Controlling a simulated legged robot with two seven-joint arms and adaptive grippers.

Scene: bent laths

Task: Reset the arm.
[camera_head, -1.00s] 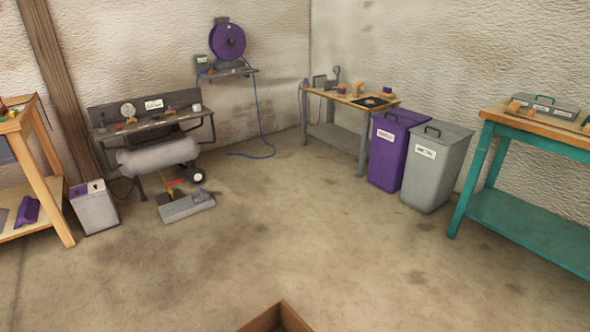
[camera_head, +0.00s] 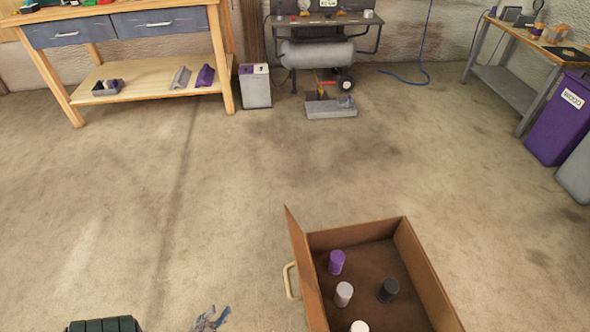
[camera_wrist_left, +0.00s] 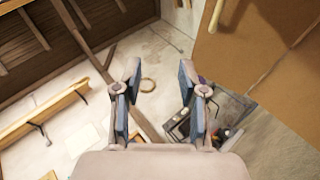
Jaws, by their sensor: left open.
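My left gripper (camera_head: 211,319) shows at the bottom edge of the head view, left of an open brown box, and is only partly in frame. In the left wrist view my left gripper (camera_wrist_left: 160,85) is open, its two fingers apart with nothing between them. My right gripper is in neither view.
The brown box (camera_head: 427,275) has a pale handle (camera_head: 291,281) on its left side and holds a purple, a dark and two white cylinders. A wooden workbench (camera_head: 220,55) stands at the back left, with a grey bin (camera_head: 256,92) beside it. The floor between is clear.

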